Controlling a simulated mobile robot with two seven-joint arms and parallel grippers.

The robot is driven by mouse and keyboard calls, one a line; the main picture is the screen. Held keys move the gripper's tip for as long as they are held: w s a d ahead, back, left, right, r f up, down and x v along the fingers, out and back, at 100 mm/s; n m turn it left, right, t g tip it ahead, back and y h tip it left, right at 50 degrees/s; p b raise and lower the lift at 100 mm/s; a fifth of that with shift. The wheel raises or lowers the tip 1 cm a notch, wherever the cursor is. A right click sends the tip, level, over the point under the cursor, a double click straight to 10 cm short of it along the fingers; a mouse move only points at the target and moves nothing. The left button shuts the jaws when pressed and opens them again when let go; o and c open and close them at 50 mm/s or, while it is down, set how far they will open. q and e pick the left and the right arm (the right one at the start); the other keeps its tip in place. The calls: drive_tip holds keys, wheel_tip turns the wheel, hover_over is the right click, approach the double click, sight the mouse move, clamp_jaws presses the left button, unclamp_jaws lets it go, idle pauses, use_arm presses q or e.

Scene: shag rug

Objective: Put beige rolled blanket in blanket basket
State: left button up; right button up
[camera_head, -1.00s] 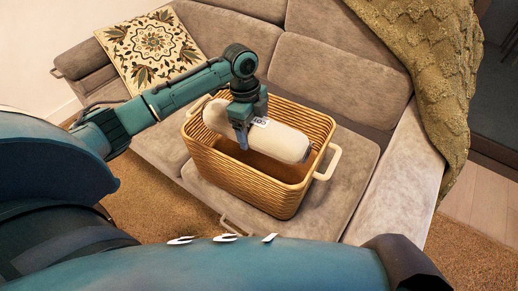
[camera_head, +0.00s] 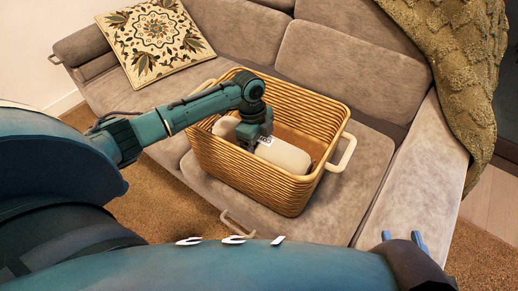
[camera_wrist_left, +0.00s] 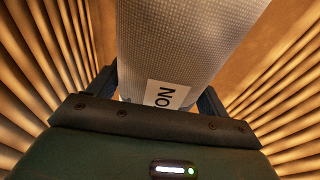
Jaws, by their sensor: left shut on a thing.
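The beige rolled blanket (camera_head: 284,156) lies inside the woven blanket basket (camera_head: 232,160), below its rim, with a white label on it. My left gripper (camera_head: 254,138) reaches down into the basket from the left and is shut on the blanket near its middle. In the left wrist view the pale blanket (camera_wrist_left: 185,40) runs between the two dark fingers, with the basket's ribbed walls (camera_wrist_left: 40,60) on both sides. Whether the blanket touches the basket floor is hidden. My right gripper (camera_head: 404,240) shows at the lower right, its two blue fingers apart and empty.
The basket stands on the seat of a grey sofa (camera_head: 345,75), with a cream handle (camera_head: 342,153) at its right end. A patterned cushion (camera_head: 155,38) lies at the left. A green knitted throw (camera_head: 455,80) hangs over the right side. A brown rug (camera_head: 165,205) covers the floor.

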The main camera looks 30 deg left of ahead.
use_arm(q)
drive_tip(key=shift+f, duration=0.25)
drive_tip(key=shift+f, duration=0.1)
drive_tip(key=o, duration=1.4)
drive_tip(key=shift+f, duration=0.1)
drive_tip(key=shift+r, duration=0.5)
use_arm(e)
drive_tip(key=shift+r, duration=0.15)
use_arm(q)
drive_tip(key=r+p, duration=0.1)
drive_tip(key=r, duration=0.2)
drive_tip(key=a+r+p, duration=0.1)
drive_tip(key=r, duration=0.3)
drive_tip(key=r+p, duration=0.1)
drive_tip(key=r, duration=0.2)
drive_tip(key=shift+w+a+r+p, duration=0.1)
drive_tip(key=shift+a+r+p, duration=0.1)
drive_tip(key=shift+a+p, duration=0.15)
drive_tip(key=shift+r, duration=0.4)
use_arm(e)
drive_tip(key=shift+s+d+f+m+g+h, duration=0.15)
drive_tip(key=shift+s+m+g+h, duration=0.15)
drive_tip(key=shift+g, duration=0.3)
drive_tip(key=shift+s+d+f+m+g+h, duration=0.1)
drive_tip(key=shift+s+d+m+g+h, duration=0.15)
drive_tip(key=shift+g, duration=0.35)
drive_tip(key=shift+a, duration=0.1)
